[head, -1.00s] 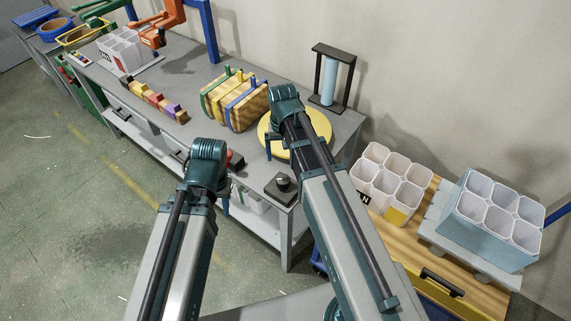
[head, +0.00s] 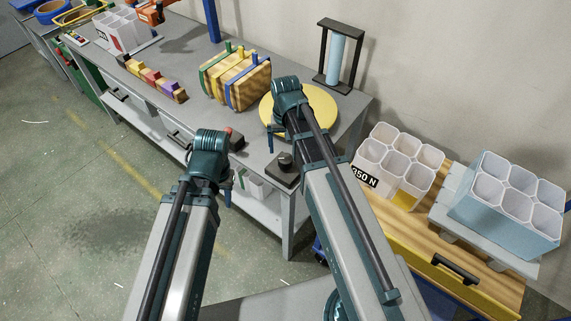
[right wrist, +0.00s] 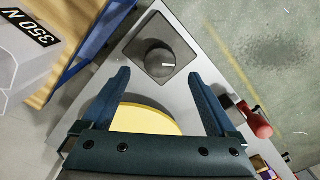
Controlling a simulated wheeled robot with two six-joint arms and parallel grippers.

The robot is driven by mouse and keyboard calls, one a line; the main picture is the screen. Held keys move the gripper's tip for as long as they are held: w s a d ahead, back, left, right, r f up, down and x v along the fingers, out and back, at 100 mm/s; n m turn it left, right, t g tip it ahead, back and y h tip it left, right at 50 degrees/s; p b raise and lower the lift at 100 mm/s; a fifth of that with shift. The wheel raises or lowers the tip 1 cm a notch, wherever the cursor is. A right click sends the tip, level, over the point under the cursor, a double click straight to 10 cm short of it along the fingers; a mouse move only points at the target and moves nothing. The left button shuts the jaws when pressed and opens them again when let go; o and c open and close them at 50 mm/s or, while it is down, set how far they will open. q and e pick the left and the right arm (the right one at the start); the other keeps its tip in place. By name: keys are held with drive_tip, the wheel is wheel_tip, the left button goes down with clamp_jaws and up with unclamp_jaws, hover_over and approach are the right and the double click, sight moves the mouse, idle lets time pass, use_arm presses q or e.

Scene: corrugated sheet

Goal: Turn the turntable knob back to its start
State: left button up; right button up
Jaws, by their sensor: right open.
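The turntable knob (head: 285,158) is a dark round dial on a dark square plate at the grey bench's near right corner. In the right wrist view the knob (right wrist: 160,61) carries a white mark pointing right in the picture. The yellow turntable disc (head: 322,105) lies behind it, partly hidden by my right arm. My right gripper (right wrist: 158,77) is open and empty, its fingertips either side of the knob in the picture but apart from it. My left gripper (head: 232,190) hangs in front of the bench edge, its jaws mostly hidden.
A dark box with a red top (head: 237,142) sits left of the knob. Wooden boards in a rack (head: 235,80) and a black frame with a blue cylinder (head: 336,60) stand behind. White bins (head: 400,155) and a blue bin (head: 505,205) stand at right.

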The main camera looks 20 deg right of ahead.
sight(285, 158)
wheel_tip(285, 158, down, 6)
drive_tip(key=b, duration=0.5)
drive_tip(key=shift+f, duration=0.1)
drive_tip(key=c, duration=1.4)
